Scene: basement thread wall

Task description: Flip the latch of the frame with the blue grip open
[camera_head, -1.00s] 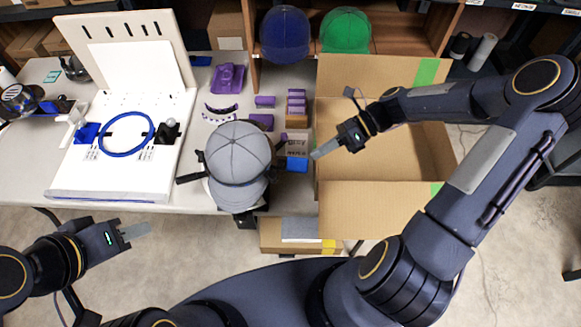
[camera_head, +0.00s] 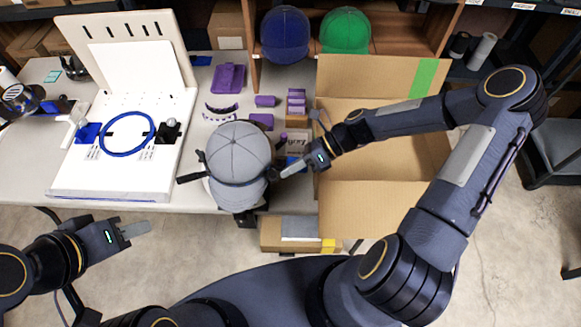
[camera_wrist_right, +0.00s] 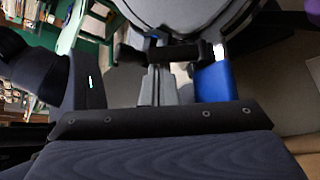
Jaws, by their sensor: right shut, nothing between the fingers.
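A grey cap (camera_head: 238,150) sits on a holder at the table's front edge, with a dark band around it and black grips at its sides. A blue piece (camera_head: 297,163) lies just right of the cap; blue also shows beside my fingers in the right wrist view (camera_wrist_right: 213,82). I cannot tell whether it is the frame's grip. My right gripper (camera_head: 274,174) is shut and empty, its tips at the cap's right side. In the right wrist view its fingers (camera_wrist_right: 158,86) reach a black bar (camera_wrist_right: 170,51); contact is unclear. My left gripper (camera_head: 134,230) hangs in front of the table, away from everything.
A white stand with a blue hoop (camera_head: 103,148) is at the left. An open cardboard box (camera_head: 350,207) stands right of the cap, under my right arm. Purple parts (camera_head: 228,78) lie behind the cap. Blue (camera_head: 285,35) and green (camera_head: 345,32) caps sit on the shelf.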

